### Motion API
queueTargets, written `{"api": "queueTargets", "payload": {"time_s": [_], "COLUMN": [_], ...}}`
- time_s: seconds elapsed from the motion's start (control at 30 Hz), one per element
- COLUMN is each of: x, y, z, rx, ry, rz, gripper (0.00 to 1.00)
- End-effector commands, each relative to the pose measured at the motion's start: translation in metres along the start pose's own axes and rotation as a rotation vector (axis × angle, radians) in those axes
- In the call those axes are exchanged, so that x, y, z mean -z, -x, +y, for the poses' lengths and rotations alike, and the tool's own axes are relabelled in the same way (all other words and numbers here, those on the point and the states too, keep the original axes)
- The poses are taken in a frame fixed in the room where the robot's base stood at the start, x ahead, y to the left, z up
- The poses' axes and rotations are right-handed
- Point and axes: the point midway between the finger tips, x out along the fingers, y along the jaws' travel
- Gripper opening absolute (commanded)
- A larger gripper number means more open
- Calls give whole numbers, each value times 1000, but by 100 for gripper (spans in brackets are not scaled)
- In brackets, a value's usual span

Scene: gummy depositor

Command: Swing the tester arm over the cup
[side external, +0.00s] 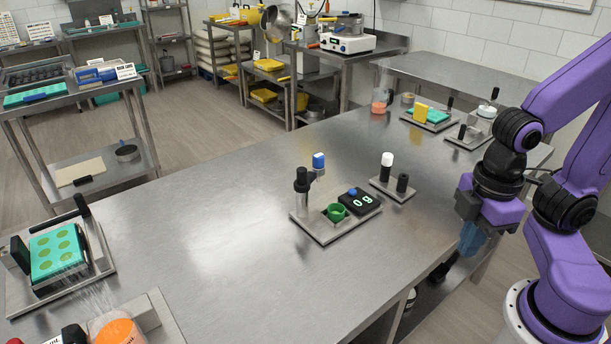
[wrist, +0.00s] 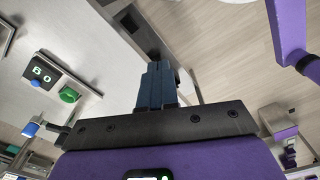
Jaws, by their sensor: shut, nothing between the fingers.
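The tester stands on a grey plate (side external: 312,228) mid-table, with a black post (side external: 302,181), a small green cup (side external: 336,212) and a black display (side external: 360,204) reading 09. A blue block (side external: 319,160), seemingly the end of the tester arm, sits behind the post, away from the cup. The arm itself is mostly hidden. In the wrist view the cup (wrist: 69,95), display (wrist: 40,74) and blue block (wrist: 30,129) show at left. My gripper (side external: 470,252) is shut and empty, right of the tester, near the table's front edge; its blue fingers (wrist: 153,70) point down.
More fixtures (side external: 430,117) are at the back right. The table's middle left is clear.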

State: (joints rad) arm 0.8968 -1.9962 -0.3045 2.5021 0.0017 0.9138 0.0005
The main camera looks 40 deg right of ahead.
Motion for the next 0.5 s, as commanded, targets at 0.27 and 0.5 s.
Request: {"api": "queueTargets", "payload": {"time_s": [0.27,0.5], "x": [0,10], "y": [0,3], "z": [0,6], "rx": [0,4], "ry": [0,-21], "rz": [0,11], "gripper": [0,53]}}
